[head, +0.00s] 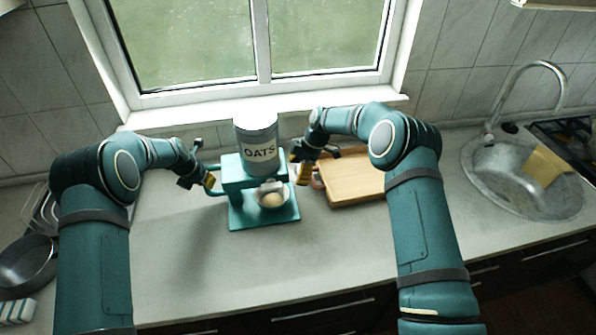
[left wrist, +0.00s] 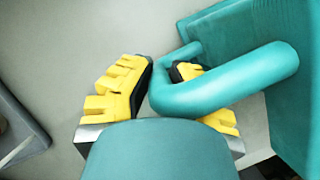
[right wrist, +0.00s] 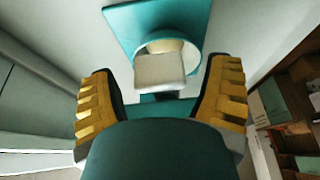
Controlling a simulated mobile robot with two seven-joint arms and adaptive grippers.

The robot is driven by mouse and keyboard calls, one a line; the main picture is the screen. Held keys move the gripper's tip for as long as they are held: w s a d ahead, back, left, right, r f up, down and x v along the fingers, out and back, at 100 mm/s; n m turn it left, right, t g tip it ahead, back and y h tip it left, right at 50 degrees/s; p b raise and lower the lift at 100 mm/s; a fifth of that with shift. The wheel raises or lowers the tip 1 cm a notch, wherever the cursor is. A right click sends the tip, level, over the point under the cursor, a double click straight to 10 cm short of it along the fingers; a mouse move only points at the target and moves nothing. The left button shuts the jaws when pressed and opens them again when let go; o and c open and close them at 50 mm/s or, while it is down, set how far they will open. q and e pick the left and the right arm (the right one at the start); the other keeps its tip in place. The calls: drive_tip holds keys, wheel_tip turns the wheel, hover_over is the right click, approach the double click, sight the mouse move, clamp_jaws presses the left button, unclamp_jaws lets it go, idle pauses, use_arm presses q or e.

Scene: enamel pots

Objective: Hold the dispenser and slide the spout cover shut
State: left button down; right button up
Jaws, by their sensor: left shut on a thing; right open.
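The dispenser is a teal stand (head: 235,172) carrying a canister (head: 259,153) marked OATS. A bowl (head: 283,203) with pale contents stands on its base, under the spout. My left gripper (head: 211,181) is shut on the teal side handle (left wrist: 235,82) at the dispenser's left. My right gripper (head: 299,167) is open and empty, close to the dispenser's right side. In the right wrist view, a pale grey slab (right wrist: 160,70), seemingly the spout cover, shows ahead between the open fingers (right wrist: 162,90), apart from both. The bowl's far rim shows behind it. The spout opening itself is hidden.
A wooden board (head: 352,181) lies right of the dispenser, near my right gripper. A sink (head: 500,185) with a tap is at the far right. A dark pan (head: 27,262) and a rack sit at the left. The front counter (head: 255,265) is clear.

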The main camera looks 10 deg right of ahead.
use_arm(q)
drive_tip(key=shift+s+f, duration=0.1)
use_arm(e)
drive_tip(key=v, duration=1.1)
drive_tip(key=shift+r, duration=0.4)
drive_tip(key=shift+d, duration=0.1)
use_arm(q)
drive_tip(key=c, duration=1.1)
unclamp_jaws()
drive_tip(key=shift+r, duration=3.6)
drive_tip(key=o, duration=0.7)
